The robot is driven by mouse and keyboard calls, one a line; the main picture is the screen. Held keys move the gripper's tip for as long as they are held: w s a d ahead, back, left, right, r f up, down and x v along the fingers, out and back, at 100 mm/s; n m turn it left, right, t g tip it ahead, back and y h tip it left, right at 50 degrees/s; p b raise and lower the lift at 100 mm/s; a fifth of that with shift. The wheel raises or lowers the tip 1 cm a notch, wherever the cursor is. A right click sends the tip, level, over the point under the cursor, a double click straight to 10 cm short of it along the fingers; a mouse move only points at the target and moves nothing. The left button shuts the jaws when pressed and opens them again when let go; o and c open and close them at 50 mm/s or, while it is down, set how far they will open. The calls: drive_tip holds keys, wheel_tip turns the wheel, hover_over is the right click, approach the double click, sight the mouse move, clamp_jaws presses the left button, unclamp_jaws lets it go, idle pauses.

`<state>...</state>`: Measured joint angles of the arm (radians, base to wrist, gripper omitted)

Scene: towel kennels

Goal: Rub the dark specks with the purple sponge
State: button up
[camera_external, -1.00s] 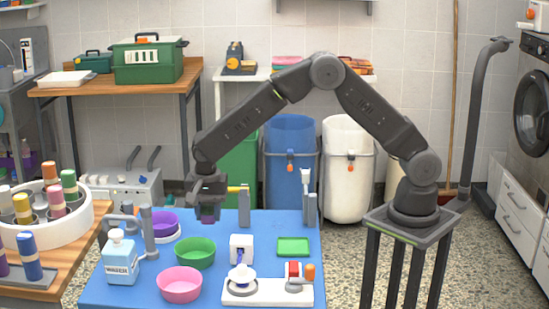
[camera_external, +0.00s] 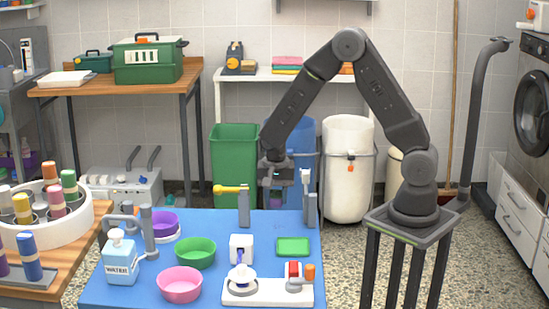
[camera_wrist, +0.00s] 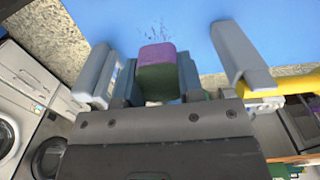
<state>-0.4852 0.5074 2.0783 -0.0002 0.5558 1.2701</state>
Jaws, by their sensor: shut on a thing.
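My gripper (camera_external: 277,180) is raised above the far edge of the blue table, near the grey posts. In the wrist view, its two fingers are shut on the purple sponge (camera_wrist: 158,54), which has a green lower part (camera_wrist: 158,83). The dark specks (camera_wrist: 155,33) show as a faint scatter on the blue surface just beyond the sponge in the wrist view. The sponge appears apart from the surface. The specks cannot be made out in the external view.
Two grey posts (camera_external: 244,207) (camera_external: 309,205) and a yellow bar (camera_external: 229,189) stand close to my gripper.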

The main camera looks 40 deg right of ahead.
sight(279, 230)
drive_tip(key=shift+s+d+f, duration=0.2)
drive_tip(key=shift+d, duration=0.2)
drive_tip(key=shift+f, duration=3.2)
drive_tip(key=shift+w+d+f, duration=0.2)
drive_tip(key=shift+w+f, duration=0.15)
drive_tip(key=shift+f, duration=0.15)
drive_tip(key=shift+c, duration=0.3)
drive_tip(key=shift+w+d+f, duration=0.25)
drive_tip(key=shift+w+d, duration=0.55)
drive_tip(key=shift+d, duration=0.05)
drive_tip(key=shift+w+d+r, duration=0.15)
drive_tip(key=shift+w+d, duration=0.1)
drive_tip(key=shift+s+a, duration=1.4)
drive_tip(key=shift+s, duration=0.05)
drive_tip(key=shift+w+r, duration=0.1)
drive_tip(key=shift+r, duration=3.9)
drive_tip(key=shift+f, duration=0.25)
